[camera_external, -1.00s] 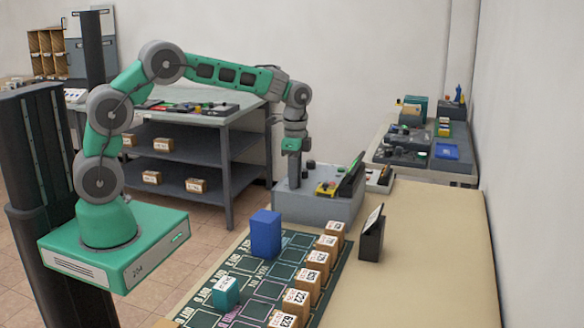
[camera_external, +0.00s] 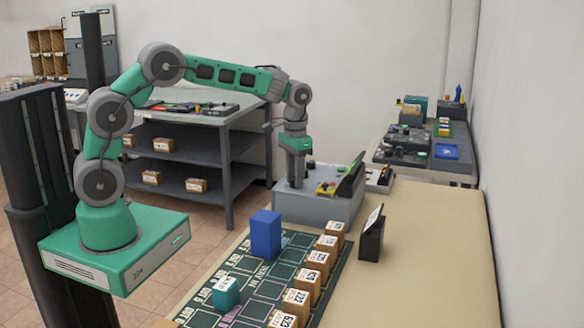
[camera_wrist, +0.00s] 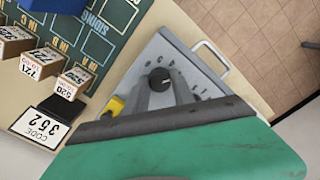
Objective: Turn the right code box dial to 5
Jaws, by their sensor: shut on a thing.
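My gripper (camera_external: 296,182) points down onto the box top, left of the yellow panel. In the wrist view a black round dial (camera_wrist: 160,79) sits between the fingers of my gripper (camera_wrist: 163,88), which are shut on it. Scale marks show around the dial, too small to read. Another dark knob (camera_external: 310,166) shows just behind my gripper in the external view.
A slanted dark panel (camera_external: 350,178) rises at the box's right. A sign reading CODE 352 (camera_wrist: 40,128) stands nearby. A green mat (camera_external: 247,262) holds a blue block (camera_external: 265,234), a teal block (camera_external: 225,292) and several numbered boxes. The table's right side is clear.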

